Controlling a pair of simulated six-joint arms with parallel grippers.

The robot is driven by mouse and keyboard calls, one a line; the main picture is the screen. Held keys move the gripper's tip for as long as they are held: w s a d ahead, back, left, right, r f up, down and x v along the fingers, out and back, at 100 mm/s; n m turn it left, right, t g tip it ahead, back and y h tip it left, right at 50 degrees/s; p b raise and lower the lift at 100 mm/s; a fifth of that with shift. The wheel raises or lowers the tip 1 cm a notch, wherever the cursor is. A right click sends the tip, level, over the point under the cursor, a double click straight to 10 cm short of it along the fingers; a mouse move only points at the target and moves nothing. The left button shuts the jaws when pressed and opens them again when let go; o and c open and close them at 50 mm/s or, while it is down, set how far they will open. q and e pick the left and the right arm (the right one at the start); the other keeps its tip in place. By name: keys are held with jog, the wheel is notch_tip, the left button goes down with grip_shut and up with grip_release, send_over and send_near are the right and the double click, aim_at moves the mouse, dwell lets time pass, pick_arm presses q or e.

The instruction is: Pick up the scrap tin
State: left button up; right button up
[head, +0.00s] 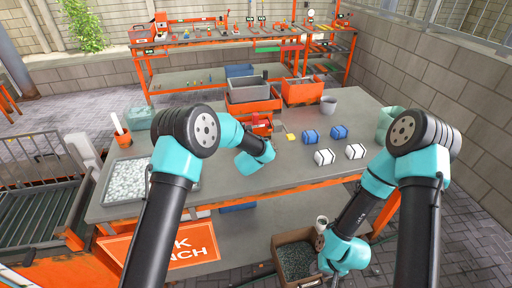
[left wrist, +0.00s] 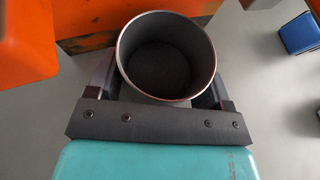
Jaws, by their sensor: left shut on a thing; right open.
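A round, open-topped grey tin (left wrist: 167,55) stands between the fingers of my left gripper (left wrist: 165,88) in the left wrist view. The fingers are shut on its sides, and its dark inside looks empty. In the head view my left arm's teal wrist (head: 255,155) reaches over the middle of the bench and hides the held tin. My right gripper (head: 321,240) is open, low at the bench's front edge, above a brown box of grey bits (head: 277,243). A small pale cup-like thing (head: 321,222) shows beside it; I cannot tell if they touch.
An orange tool (head: 259,122) and orange bins (head: 302,91) stand behind my left gripper.

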pick_arm(q)
jog(key=c, duration=0.4)
jog(key=shift+c, duration=0.2)
notch_tip(320, 180, up, 3)
jog(key=shift+r, duration=0.15)
jog(key=shift+s+r, duration=0.15)
jog(key=shift+s, duration=0.15)
jog(key=s, duration=0.5)
jog(key=s+r, duration=0.1)
jog(key=s, duration=0.9)
jog(key=shift+s+r, duration=0.2)
jog(key=shift+r, duration=0.05)
jog(key=shift+a, duration=0.1)
